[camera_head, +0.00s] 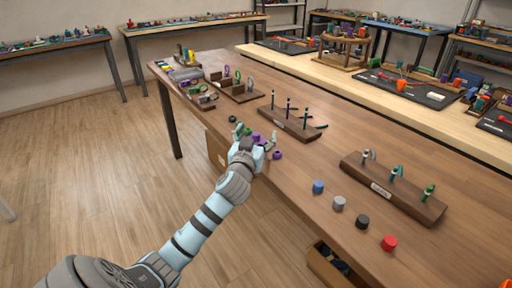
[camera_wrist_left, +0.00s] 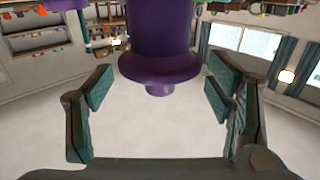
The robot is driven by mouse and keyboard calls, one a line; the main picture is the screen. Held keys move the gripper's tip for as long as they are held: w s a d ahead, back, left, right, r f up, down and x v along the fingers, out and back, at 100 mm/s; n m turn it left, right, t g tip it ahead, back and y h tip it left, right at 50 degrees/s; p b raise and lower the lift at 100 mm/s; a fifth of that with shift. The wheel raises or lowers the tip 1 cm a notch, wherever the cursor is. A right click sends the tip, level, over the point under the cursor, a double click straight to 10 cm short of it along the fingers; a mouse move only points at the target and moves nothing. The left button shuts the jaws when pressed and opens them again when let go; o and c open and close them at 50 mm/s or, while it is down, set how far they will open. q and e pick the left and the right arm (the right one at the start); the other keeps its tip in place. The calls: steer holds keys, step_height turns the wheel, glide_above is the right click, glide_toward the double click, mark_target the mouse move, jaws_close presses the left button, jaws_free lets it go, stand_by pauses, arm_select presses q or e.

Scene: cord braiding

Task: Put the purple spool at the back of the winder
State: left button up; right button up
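My left gripper (camera_head: 256,139) is over the near edge of the brown table, at the row of small spools. In the left wrist view a large purple spool (camera_wrist_left: 160,68) stands between the fingers of the left gripper (camera_wrist_left: 160,95). Gaps show on both sides of it, so the fingers are open. The purple spool (camera_head: 257,138) shows in part between the fingers in the head view. Two wooden stands with upright pegs, one in the middle (camera_head: 302,134) and one at the right (camera_head: 405,205), are on the table; I cannot tell which is the winder.
A smaller purple piece (camera_head: 277,154) lies just right of the gripper. Blue (camera_head: 318,187), grey (camera_head: 339,203), black (camera_head: 362,222) and red (camera_head: 389,243) spools line the near edge. Racks with rings (camera_head: 235,90) stand at the far left. The table between the stands is clear.

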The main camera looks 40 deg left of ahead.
arm_select(q)
steer(key=c, duration=1.7)
